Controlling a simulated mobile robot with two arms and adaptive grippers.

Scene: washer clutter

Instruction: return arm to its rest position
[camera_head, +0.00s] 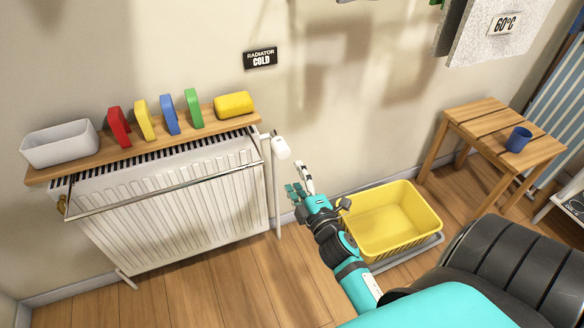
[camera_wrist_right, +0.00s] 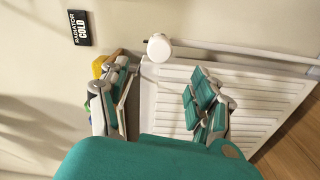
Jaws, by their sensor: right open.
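My right arm comes in from the lower right in the head view, teal and black. My right gripper (camera_head: 299,190) is at its end, in the air to the right of the radiator and left of the yellow basket. In the right wrist view the gripper (camera_wrist_right: 160,100) has its two teal fingers wide apart, with nothing between them. The white radiator (camera_wrist_right: 258,100) and its round white valve knob (camera_wrist_right: 158,47) show beyond the fingers. My left gripper is not in view.
The radiator (camera_head: 170,205) carries a wooden shelf (camera_head: 90,163) with a white bin (camera_head: 60,144), several coloured blocks and a yellow sponge-like piece (camera_head: 234,105). The valve knob (camera_head: 281,148) is close to my gripper. A yellow basket (camera_head: 425,222) stands beside my arm. A wooden stool (camera_head: 480,125) holds a blue cup (camera_head: 518,139).

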